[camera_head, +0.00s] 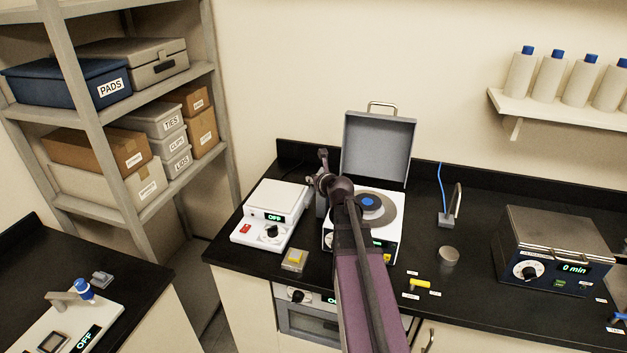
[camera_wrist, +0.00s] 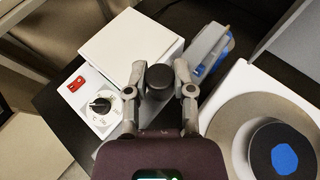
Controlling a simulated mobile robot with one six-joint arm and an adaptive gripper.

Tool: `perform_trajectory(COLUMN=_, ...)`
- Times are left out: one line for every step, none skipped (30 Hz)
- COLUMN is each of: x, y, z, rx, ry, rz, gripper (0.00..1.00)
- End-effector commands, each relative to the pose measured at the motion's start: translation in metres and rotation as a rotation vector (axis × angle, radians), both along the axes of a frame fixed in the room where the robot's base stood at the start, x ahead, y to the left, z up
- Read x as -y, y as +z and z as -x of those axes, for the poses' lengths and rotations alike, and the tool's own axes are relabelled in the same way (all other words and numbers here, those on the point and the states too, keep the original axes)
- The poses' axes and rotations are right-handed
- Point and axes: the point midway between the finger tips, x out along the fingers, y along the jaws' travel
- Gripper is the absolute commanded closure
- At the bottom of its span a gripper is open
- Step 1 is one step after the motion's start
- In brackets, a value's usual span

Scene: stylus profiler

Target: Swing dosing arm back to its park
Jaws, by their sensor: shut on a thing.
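My gripper (camera_head: 320,180) is at the left rear of the open-lidded white instrument (camera_head: 383,247), with my arm reaching over its front. In the wrist view my gripper (camera_wrist: 160,76) is shut on a round black knob (camera_wrist: 159,82), one finger on each side. I take this knob to be the dosing arm's handle; the arm itself is mostly hidden by my gripper and wrist. The instrument's round disc with a blue centre (camera_wrist: 285,158) lies to the right of the gripper, apart from it. A grey and blue part (camera_wrist: 208,50) shows just beyond the right finger.
The raised grey lid (camera_head: 377,148) stands behind the disc. A yellow-topped block (camera_head: 295,260) lies in front. A metal puck (camera_head: 449,256) is to the right.

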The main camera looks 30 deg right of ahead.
Motion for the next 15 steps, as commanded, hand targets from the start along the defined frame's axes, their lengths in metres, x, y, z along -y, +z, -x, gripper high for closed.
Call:
perform_trajectory(x=-0.0007, y=0.0004, z=-0.0015, rx=0.001, ry=0.001, rz=-0.003, gripper=0.65)
perform_trajectory(x=-0.0007, y=0.0004, z=-0.0015, rx=0.001, ry=0.001, rz=-0.003, gripper=0.56)
perform_trajectory(x=-0.0006, y=0.0004, z=-0.0015, rx=0.001, ry=0.001, rz=-0.003, gripper=0.45)
perform_trajectory(x=-0.0005, y=0.0004, z=-0.0014, rx=0.001, ry=0.001, rz=-0.003, gripper=0.36)
perform_trajectory(x=-0.0004, y=0.0003, z=-0.0014, rx=0.001, ry=0.001, rz=-0.003, gripper=0.33)
perform_trajectory(x=-0.0002, y=0.0003, z=-0.0011, rx=0.001, ry=0.000, rz=-0.002, gripper=0.33)
perform_trajectory(x=-0.0001, y=0.0003, z=-0.0011, rx=0.001, ry=0.000, rz=-0.002, gripper=0.33)
perform_trajectory(x=0.0000, y=0.0003, z=-0.0010, rx=0.001, ry=0.000, rz=-0.002, gripper=0.33)
perform_trajectory(x=0.0001, y=0.0003, z=-0.0009, rx=0.001, ry=0.000, rz=-0.002, gripper=0.33)
perform_trajectory(x=0.0002, y=0.0003, z=-0.0008, rx=0.001, ry=0.000, rz=-0.002, gripper=0.33)
perform_trajectory(x=0.0003, y=0.0002, z=-0.0007, rx=0.001, ry=-0.001, rz=-0.002, gripper=0.33)
perform_trajectory(x=0.0003, y=0.0003, z=-0.0006, rx=0.001, ry=0.000, rz=-0.001, gripper=0.33)
perform_trajectory(x=0.0004, y=0.0003, z=-0.0006, rx=0.001, ry=0.000, rz=-0.001, gripper=0.33)
perform_trajectory(x=0.0004, y=0.0003, z=-0.0006, rx=0.001, ry=0.000, rz=-0.001, gripper=0.33)
perform_trajectory(x=0.0004, y=0.0002, z=-0.0005, rx=0.001, ry=0.000, rz=-0.001, gripper=0.33)
